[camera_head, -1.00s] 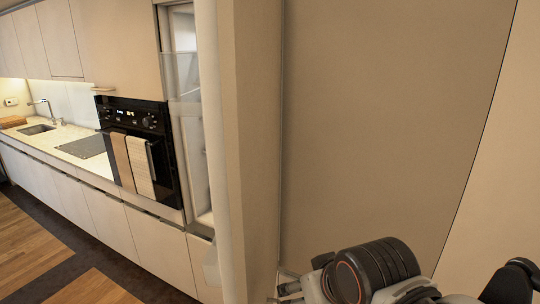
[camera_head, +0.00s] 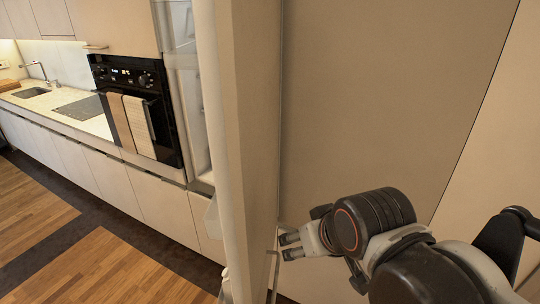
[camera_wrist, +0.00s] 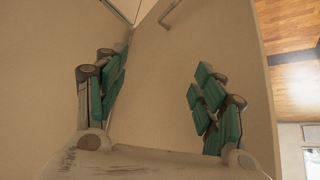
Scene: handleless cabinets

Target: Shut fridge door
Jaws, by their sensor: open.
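The fridge door (camera_head: 250,130) stands open in the head view, seen nearly edge-on as a tall beige panel. Its pale inner edge (camera_head: 212,110) and part of the fridge interior (camera_head: 191,110) show to its left. My gripper (camera_head: 278,246) is low on the right side of the door, close to its outer face; I cannot tell whether it touches. In the wrist view the gripper (camera_wrist: 160,96) is open, with green finger pads apart and nothing between them. The door's outer face (camera_wrist: 180,80) fills the middle behind the fingers.
A large flat panel (camera_head: 385,100) stands to the right of the door, behind my arm. An oven (camera_head: 135,105) with hanging towels, a counter (camera_head: 85,120) and a sink (camera_head: 33,92) lie at left. Open wooden floor (camera_head: 95,270) is at lower left.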

